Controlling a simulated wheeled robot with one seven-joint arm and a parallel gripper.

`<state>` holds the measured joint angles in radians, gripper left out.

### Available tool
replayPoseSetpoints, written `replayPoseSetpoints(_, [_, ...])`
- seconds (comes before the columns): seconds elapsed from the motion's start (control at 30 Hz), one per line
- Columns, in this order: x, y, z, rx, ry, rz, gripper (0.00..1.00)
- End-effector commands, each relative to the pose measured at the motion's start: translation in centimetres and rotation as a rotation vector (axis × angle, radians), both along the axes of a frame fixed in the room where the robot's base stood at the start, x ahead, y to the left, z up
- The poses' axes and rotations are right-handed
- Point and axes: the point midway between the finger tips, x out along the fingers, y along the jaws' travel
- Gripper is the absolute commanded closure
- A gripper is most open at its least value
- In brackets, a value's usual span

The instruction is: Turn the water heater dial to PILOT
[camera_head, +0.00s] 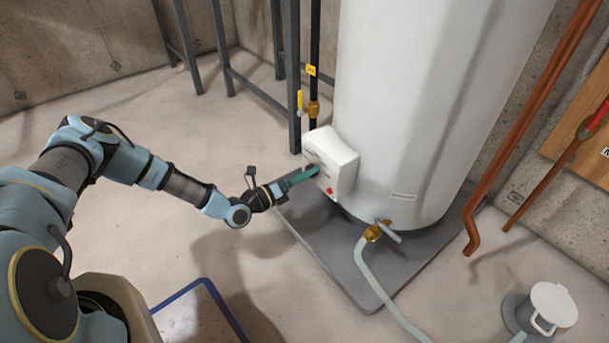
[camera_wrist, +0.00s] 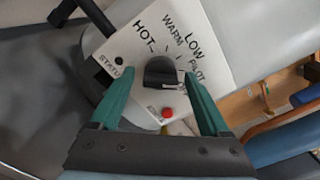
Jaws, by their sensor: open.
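The white water heater (camera_head: 425,90) stands upright with a white control box (camera_head: 340,158) low on its left side. In the wrist view the control panel (camera_wrist: 206,52) carries the words HOT, WARM, LOW and PILOT around a black dial (camera_wrist: 160,72). PILOT is on the right of the dial. The dial's exact pointer direction is too small to tell. My gripper (camera_head: 300,177) reaches the front of the control box. Its teal fingers are open, one on each side of the dial; whether either touches it I cannot tell. A red button (camera_wrist: 167,112) sits below the dial between the fingers.
A brass drain valve with a pale hose (camera_head: 375,275) is below the box. A dark pipe with a yellow-handled valve (camera_head: 312,107) and a metal frame (camera_head: 292,75) stand behind left. Copper pipes (camera_head: 525,120) run at right.

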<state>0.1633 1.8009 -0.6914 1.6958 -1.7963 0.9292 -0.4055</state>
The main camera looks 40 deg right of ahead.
Motion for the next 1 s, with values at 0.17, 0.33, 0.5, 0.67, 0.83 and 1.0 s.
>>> replayPoseSetpoints(0.17, [0.1, 0.4, 0.1, 0.0, 0.0, 0.001, 0.2])
replayPoseSetpoints(0.33, [0.3, 2.8, 0.3, 0.001, 0.002, 0.003, 0.2])
replayPoseSetpoints(0.5, [0.5, 6.3, 0.3, 0.0, 0.002, 0.004, 0.2])
replayPoseSetpoints(0.67, [0.6, 9.0, 0.2, 0.0, 0.002, 0.003, 0.2])
replayPoseSetpoints(0.83, [0.6, 10.5, 0.1, 0.0, 0.001, 0.001, 0.2])
replayPoseSetpoints(1.0, [0.6, 10.9, 0.0, 0.0, 0.0, 0.0, 0.2])
